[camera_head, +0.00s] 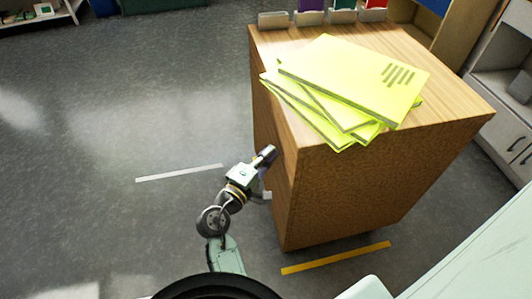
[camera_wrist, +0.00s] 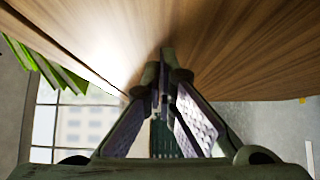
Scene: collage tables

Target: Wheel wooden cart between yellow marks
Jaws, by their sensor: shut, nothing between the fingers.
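The wooden cart (camera_head: 340,185) stands on the grey floor, a tall box with a flat top. A yellow mark (camera_head: 336,258) lies on the floor along its near side. A second yellow mark is not clearly visible; the cart may hide it. My gripper (camera_head: 268,155) is shut and empty at the cart's left side, below the top edge. In the wrist view my gripper's fingertips (camera_wrist: 160,85) are together close to the cart's wood (camera_wrist: 235,50). I cannot tell whether they touch it. A small yellow patch (camera_wrist: 302,99) shows at the right there.
Several yellow-green books (camera_head: 350,85) lie in a loose stack on the cart. A white floor strip (camera_head: 180,172) lies to the left. Shelves (camera_head: 505,85) stand close at the right. The floor on the left (camera_head: 120,100) is open.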

